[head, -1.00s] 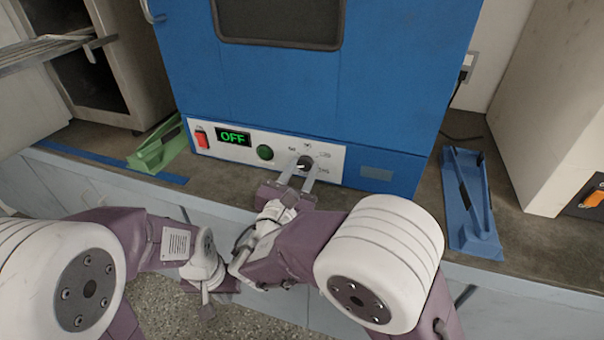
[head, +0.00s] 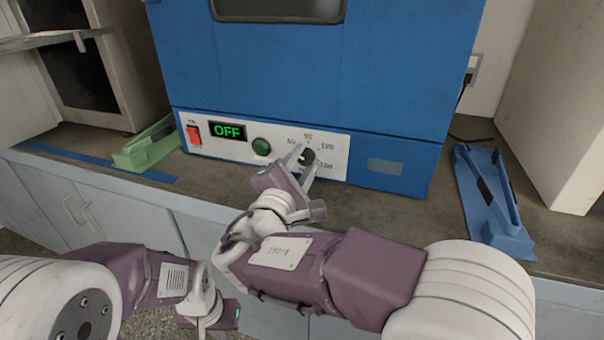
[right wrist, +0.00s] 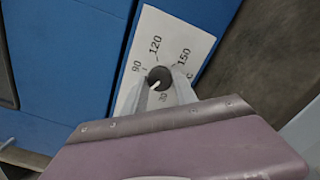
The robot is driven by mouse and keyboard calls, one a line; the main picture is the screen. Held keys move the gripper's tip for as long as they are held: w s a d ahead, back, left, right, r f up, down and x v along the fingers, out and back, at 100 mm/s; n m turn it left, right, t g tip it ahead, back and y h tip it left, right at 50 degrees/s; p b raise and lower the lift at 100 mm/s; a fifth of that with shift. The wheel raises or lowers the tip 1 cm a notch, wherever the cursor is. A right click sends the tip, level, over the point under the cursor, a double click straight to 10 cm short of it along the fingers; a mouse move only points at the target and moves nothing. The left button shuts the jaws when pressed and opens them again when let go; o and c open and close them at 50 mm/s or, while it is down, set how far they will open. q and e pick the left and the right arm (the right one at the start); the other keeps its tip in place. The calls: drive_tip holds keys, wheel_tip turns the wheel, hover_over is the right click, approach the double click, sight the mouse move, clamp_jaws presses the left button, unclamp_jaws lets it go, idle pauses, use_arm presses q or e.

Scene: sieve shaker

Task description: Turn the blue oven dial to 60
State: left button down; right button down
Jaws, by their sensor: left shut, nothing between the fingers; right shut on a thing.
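The oven dial (head: 308,156) is a dark round knob on the white panel of the blue oven (head: 300,75). Labels 60, 90, 120 and 150 surround it in the head view. My right gripper (head: 303,159) is shut on the dial, one finger on each side, with its body tilted to the lower left. The right wrist view shows the dial (right wrist: 159,77) between the fingers. A white mark on it points to the lower left there, below the 90; a finger covers nearby print. My left gripper (head: 222,312) is low, shut and empty, away from the oven.
The display (head: 227,130) reads OFF, beside a red switch (head: 194,136) and a green button (head: 261,146). A green holder (head: 146,148) stands left of the oven and a blue holder (head: 492,200) right. The counter in front of the oven is mostly clear.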

drive_tip(key=shift+f+m+b, duration=0.1)
drive_tip(key=shift+m+b, duration=0.3)
idle(0.3)
drive_tip(key=c, duration=1)
unclamp_jaws()
drive_tip(key=p+v, duration=0.2)
drive_tip(key=v, duration=0.7)
drive_tip(key=shift+p, duration=0.3)
